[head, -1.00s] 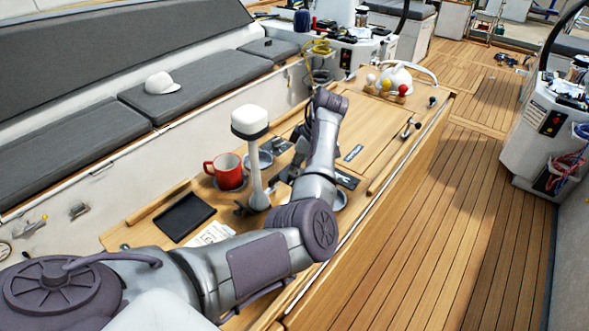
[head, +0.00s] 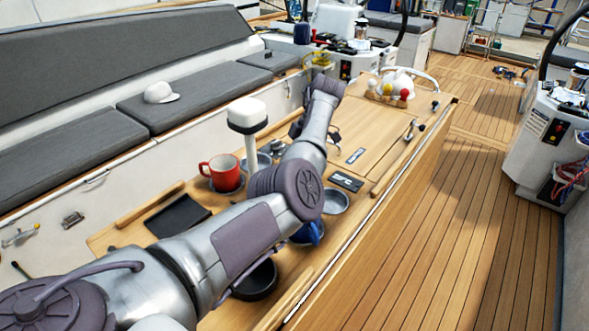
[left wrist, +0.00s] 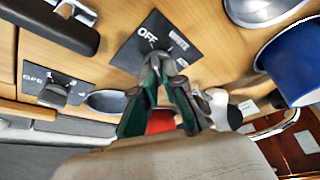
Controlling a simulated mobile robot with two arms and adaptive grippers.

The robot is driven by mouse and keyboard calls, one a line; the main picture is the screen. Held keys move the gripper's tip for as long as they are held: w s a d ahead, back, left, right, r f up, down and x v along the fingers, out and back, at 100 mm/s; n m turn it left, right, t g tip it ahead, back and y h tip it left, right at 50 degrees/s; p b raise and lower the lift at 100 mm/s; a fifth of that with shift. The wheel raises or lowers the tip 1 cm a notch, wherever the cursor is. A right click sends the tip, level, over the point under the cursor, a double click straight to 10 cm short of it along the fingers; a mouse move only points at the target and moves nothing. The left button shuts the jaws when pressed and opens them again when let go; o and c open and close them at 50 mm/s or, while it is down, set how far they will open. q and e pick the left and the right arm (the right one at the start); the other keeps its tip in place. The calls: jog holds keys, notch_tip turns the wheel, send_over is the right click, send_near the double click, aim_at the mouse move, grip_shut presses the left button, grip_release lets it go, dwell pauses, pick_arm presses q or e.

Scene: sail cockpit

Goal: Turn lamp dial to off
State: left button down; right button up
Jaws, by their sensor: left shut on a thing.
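In the left wrist view, a black plate (left wrist: 153,40) marked OFF and WHITE is set in the wood panel, with the small grey lamp dial (left wrist: 163,58) on it. My left gripper (left wrist: 167,74) has its dark green fingers at this dial and is shut on it. The fingers cover most of the dial, so its setting cannot be read. In the head view, the white-topped lamp (head: 247,116) stands upright on the table beside my left arm. My arm hides the gripper's fingertips and the dial there. My right gripper is out of view.
A red mug (head: 224,172) stands close to the lamp. A blue mug (left wrist: 300,60) is right of the dial plate in the wrist view. A second plate with a knob (left wrist: 54,92) is to the left. A black tablet (head: 178,216) lies on the table.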

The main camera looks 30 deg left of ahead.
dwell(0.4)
pick_arm(q)
jog(key=c, duration=1.3)
grip_release()
jog(key=shift+o, duration=0.2)
jog(key=shift+r, duration=0.1)
notch_tip(320, 180, up, 10)
